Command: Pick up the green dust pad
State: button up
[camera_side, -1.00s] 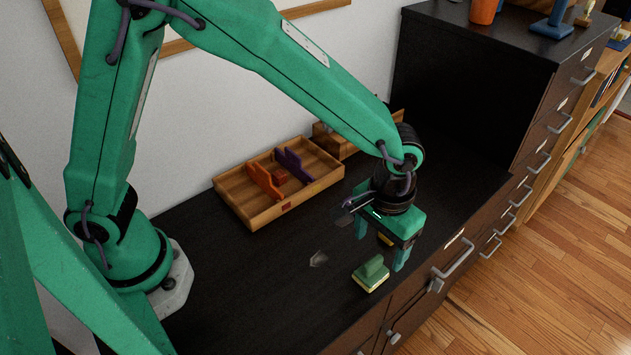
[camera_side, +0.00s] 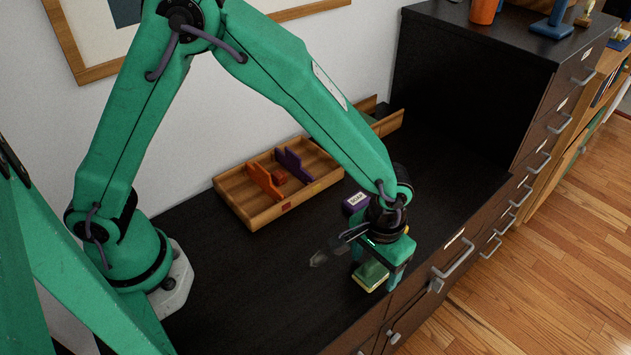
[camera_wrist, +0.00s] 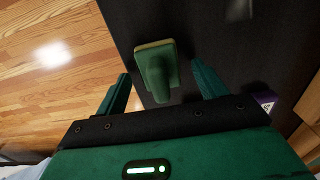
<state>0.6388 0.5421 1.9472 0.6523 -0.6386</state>
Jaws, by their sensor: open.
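The green dust pad (camera_side: 371,276) lies on the black desktop near its front edge, a green block with a raised grip and a pale yellowish base. My gripper (camera_side: 377,272) is right over it, with its fingers reaching down around the pad and partly hiding it. In the wrist view the pad (camera_wrist: 157,68) shows ahead of the two green fingers, about midway between them, with its grip pointing toward my gripper (camera_wrist: 161,88). The fingers are apart, with a gap on either side of the pad, and hold nothing.
A wooden tray (camera_side: 228,193) with orange and purple pieces stands behind, left of my gripper. A purple labelled box (camera_side: 356,202) stands just behind my gripper. A small grey piece (camera_side: 318,259) lies left of the pad. A dark drawer cabinet (camera_side: 450,85) rises at the back right.

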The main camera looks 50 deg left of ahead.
jog(key=shift+f, duration=0.2)
jog(key=shift+c, duration=0.4)
jog(key=c, duration=1.1)
jog(key=shift+r, duration=0.1)
jog(key=shift+r, duration=0.8)
notch_tip(320, 180, up, 2)
jog(key=shift+r, duration=0.2)
jog(key=s+d+r, duration=0.1)
jog(key=s+r, duration=0.1)
jog(key=s, duration=0.1)
jog(key=s+d+r, duration=0.2)
jog(key=s, duration=0.2)
jog(key=s+d+r, duration=0.1)
jog(key=s+r, duration=0.2)
jog(key=shift+s+d, duration=0.25)
jog(key=shift+s, duration=0.15)
jog(key=shift+f, duration=0.1)
